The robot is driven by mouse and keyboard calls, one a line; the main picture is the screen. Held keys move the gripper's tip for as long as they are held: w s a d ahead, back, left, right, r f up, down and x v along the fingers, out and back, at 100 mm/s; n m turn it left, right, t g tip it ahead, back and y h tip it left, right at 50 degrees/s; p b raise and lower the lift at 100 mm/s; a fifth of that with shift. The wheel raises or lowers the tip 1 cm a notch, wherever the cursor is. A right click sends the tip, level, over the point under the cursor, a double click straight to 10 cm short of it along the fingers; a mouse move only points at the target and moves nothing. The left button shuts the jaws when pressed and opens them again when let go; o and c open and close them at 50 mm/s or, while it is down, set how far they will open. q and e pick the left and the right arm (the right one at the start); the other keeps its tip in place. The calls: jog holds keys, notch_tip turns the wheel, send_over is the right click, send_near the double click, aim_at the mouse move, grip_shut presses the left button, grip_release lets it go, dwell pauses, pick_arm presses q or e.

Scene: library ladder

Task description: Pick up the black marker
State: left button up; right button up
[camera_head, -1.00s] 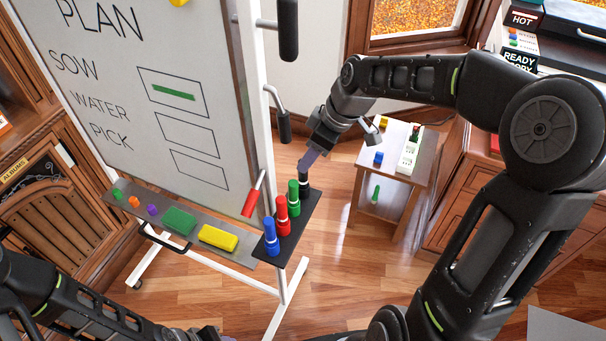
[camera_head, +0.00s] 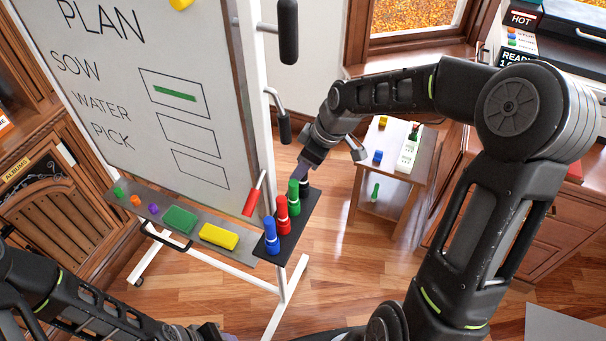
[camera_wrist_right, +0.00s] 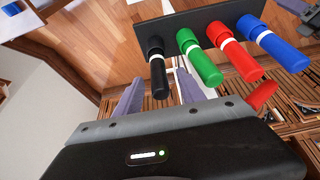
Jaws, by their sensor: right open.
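The black marker (camera_wrist_right: 157,70) stands at the end of a row of markers on a dark holder plate (camera_wrist_right: 183,27), beside the green marker (camera_wrist_right: 196,66). My right gripper (camera_wrist_right: 160,92) is open, with one purple finger on each side of the black marker's end; I cannot tell whether they touch it. In the head view my right gripper (camera_head: 308,172) is over the plate's far end and hides most of the black marker. My left gripper (camera_head: 215,333) is at the bottom edge, mostly cut off, its opening unclear.
Red (camera_head: 282,216) and blue (camera_head: 271,236) markers stand in the same row. The whiteboard (camera_head: 130,90) and its tray, with a yellow block (camera_head: 219,236) and a green block (camera_head: 180,220), are to the left. A small side table (camera_head: 424,165) stands to the right.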

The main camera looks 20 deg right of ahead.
jog(key=shift+c, duration=0.5)
grip_shut()
